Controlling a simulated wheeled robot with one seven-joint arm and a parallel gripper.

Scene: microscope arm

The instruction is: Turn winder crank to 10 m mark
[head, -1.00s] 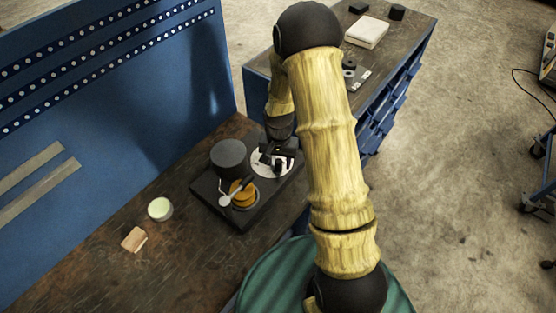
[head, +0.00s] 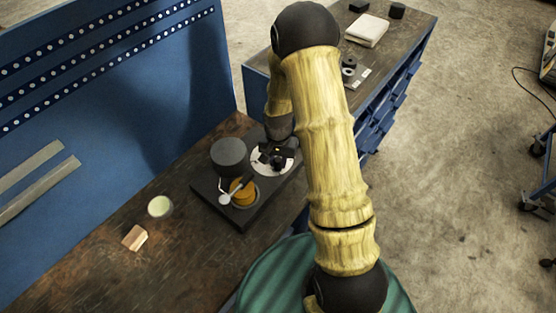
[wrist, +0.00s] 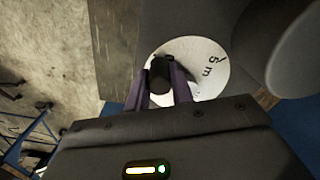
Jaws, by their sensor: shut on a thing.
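The winder is a dark flat base (head: 237,218) on the bench, with a black cylinder (head: 228,155), an orange-yellow spool (head: 243,193) and a white dial disc (head: 258,167). In the wrist view the white dial (wrist: 208,56) shows the marking "5 m"; no 10 m mark can be made out. The dark crank knob (wrist: 160,72) stands between my gripper's fingers. My gripper (wrist: 163,88) is shut on this knob. In the head view my gripper (head: 275,155) is over the dial, and my arm hides part of it.
A pale round jar (head: 160,207) and a small wooden block (head: 135,238) lie on the bench left of the winder. A blue pegboard panel (head: 110,90) rises behind. A second bench holds a white pad (head: 367,31).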

